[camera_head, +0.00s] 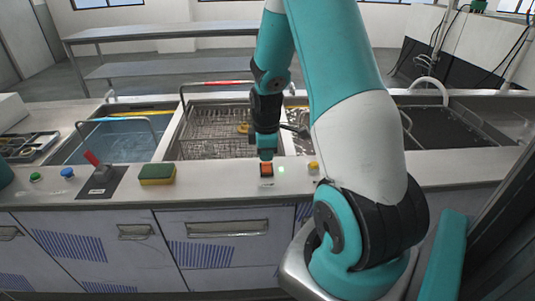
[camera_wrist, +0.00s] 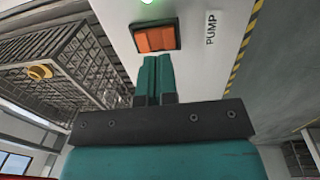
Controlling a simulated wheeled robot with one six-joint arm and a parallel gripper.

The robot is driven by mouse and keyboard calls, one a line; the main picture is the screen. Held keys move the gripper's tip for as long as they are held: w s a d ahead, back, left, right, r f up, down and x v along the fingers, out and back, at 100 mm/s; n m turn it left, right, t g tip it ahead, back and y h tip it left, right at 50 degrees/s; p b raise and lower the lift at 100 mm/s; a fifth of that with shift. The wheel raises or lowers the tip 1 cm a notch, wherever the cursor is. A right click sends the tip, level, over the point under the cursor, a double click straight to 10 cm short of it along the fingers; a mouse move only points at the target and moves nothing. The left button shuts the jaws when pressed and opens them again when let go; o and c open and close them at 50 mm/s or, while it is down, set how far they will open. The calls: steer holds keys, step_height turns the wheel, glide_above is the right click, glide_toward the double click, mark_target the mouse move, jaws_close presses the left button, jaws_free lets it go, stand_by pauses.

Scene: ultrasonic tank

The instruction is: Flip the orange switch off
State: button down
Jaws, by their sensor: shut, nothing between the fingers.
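The orange switch (camera_head: 266,169) sits on the counter's front ledge, in a dark frame. In the wrist view the orange switch (camera_wrist: 156,38) lies just beyond my fingertips, beside a "PUMP" label (camera_wrist: 211,27). A green light (camera_head: 281,169) glows next to it, and it also shows at the top of the wrist view (camera_wrist: 147,2). My gripper (camera_head: 266,156) points down right above the switch. In the wrist view my gripper (camera_wrist: 157,58) has its two teal fingers together with nothing between them. Whether the fingertips touch the switch I cannot tell.
A wire basket (camera_head: 215,130) with a red handle stands behind the ledge. A water-filled tank (camera_head: 115,140) is at left.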

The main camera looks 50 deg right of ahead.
mark_target(267, 164)
step_height(267, 164, up, 11)
steer(key=s+a+b, duration=0.1)
steer(key=shift+f, duration=0.15)
steer(key=shift+w+d, duration=0.35)
steer(key=shift+d, duration=0.4)
steer(key=shift+f, duration=0.15)
steer(key=f, duration=0.4)
steer(key=f+p, duration=0.1)
steer(key=f, duration=0.4)
steer(key=w+d+f+p, duration=0.1)
steer(key=f, duration=0.3)
steer(key=shift+d+f, duration=0.1)
steer(key=shift+f, duration=0.25)
steer(key=shift+w, duration=0.15)
